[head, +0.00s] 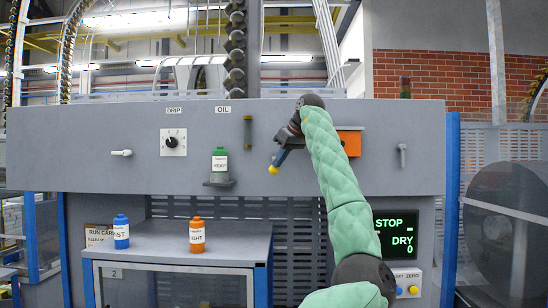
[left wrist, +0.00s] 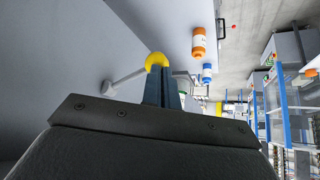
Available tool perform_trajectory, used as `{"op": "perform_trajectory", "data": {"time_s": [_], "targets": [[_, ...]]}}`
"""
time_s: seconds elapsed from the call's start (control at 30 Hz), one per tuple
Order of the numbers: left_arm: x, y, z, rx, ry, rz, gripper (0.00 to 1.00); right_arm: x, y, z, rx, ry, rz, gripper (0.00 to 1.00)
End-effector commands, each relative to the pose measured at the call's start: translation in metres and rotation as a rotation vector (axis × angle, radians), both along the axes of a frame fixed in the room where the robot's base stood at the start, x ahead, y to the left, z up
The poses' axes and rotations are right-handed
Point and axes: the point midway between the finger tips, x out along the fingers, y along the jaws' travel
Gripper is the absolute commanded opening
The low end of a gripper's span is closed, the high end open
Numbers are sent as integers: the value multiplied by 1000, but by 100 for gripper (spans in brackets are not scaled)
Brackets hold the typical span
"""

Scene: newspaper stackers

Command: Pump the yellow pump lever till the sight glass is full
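The yellow knob of the pump lever (head: 273,169) shows below the grey panel's middle, at the tips of my left gripper (head: 279,159). In the left wrist view the yellow knob (left wrist: 157,60) sits just past the finger tips, and its grey rod (left wrist: 125,78) runs left to the panel. The two fingers (left wrist: 162,88) look closed together, with the knob partly hidden behind them. I cannot tell whether they touch it. A narrow upright brownish gauge (head: 247,131), likely the sight glass, is on the panel; its level is too small to read. My right gripper is not in view.
A green-capped bottle (head: 219,160) stands on a small panel shelf. Blue (head: 121,232) and orange (head: 197,235) bottles stand on the cabinet top (head: 170,250). An orange box (head: 350,142) is partly behind my arm. A display (head: 393,234) reads STOP, DRY, 0.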

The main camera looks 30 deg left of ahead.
Motion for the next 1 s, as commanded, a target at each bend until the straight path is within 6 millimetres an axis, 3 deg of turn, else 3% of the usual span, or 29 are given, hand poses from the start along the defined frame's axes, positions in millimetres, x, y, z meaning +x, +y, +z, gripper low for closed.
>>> {"op": "perform_trajectory", "data": {"time_s": [0.27,0.53,1.0], "targets": [[0,-2,1,-1,1,1,0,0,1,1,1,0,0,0],[-3,-28,10,-1,1,0,0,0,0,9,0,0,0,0],[-3,-36,16,0,0,-1,0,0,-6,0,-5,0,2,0]]}}
